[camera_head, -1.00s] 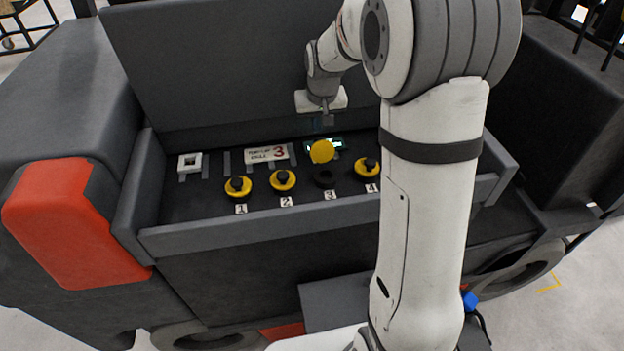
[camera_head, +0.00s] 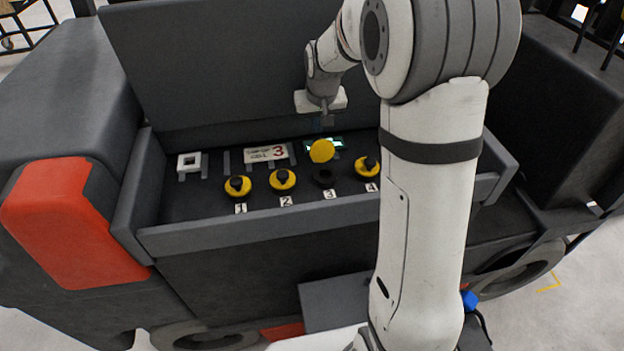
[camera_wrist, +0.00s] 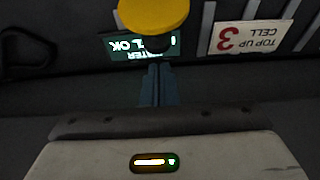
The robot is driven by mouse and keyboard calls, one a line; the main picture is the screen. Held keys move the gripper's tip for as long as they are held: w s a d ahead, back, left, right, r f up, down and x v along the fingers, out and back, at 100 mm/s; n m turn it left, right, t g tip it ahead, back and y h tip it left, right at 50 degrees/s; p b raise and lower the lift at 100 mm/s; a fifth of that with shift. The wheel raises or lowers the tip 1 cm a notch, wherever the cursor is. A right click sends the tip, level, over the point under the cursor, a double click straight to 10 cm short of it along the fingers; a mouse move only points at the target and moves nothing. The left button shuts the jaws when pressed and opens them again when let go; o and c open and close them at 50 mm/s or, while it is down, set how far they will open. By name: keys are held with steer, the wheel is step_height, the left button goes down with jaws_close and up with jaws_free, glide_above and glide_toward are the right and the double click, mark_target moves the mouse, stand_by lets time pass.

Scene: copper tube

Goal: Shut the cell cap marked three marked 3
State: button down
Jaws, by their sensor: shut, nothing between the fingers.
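The cell cap marked 3 is a yellow disc (camera_head: 322,151) standing raised, above and behind the dark round opening (camera_head: 325,177) over label 3 (camera_head: 330,195). It also shows in the wrist view as a yellow disc (camera_wrist: 153,14) at the top. My gripper (camera_head: 327,119) is above and behind the cap in the head view. In the wrist view, my shut fingers (camera_wrist: 157,72) point toward the cap's underside. They hold nothing. I cannot tell whether the fingertips touch the cap.
Yellow caps 1 (camera_head: 237,187), 2 (camera_head: 282,181) and 4 (camera_head: 367,167) lie flat over their cells. A card reading "TOP UP CELL 3" (camera_head: 266,153) and a small lit display (camera_wrist: 124,46) are behind them. A white square frame (camera_head: 189,164) lies left. The tray's front wall (camera_head: 250,229) borders the row.

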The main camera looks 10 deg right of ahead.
steer(key=shift+f+b, duration=1.05)
steer(key=shift+f, duration=0.3)
steer(key=shift+s, duration=0.1)
steer(key=b, duration=0.3)
glide_above(324, 168)
steer(key=s, duration=0.1)
steer(key=shift+s, duration=0.45)
steer(key=shift+s+f, duration=0.1)
steer(key=shift+s, duration=0.05)
stand_by(1.0)
steer(key=shift+s+f, duration=0.1)
steer(key=shift+f, duration=0.05)
stand_by(0.5)
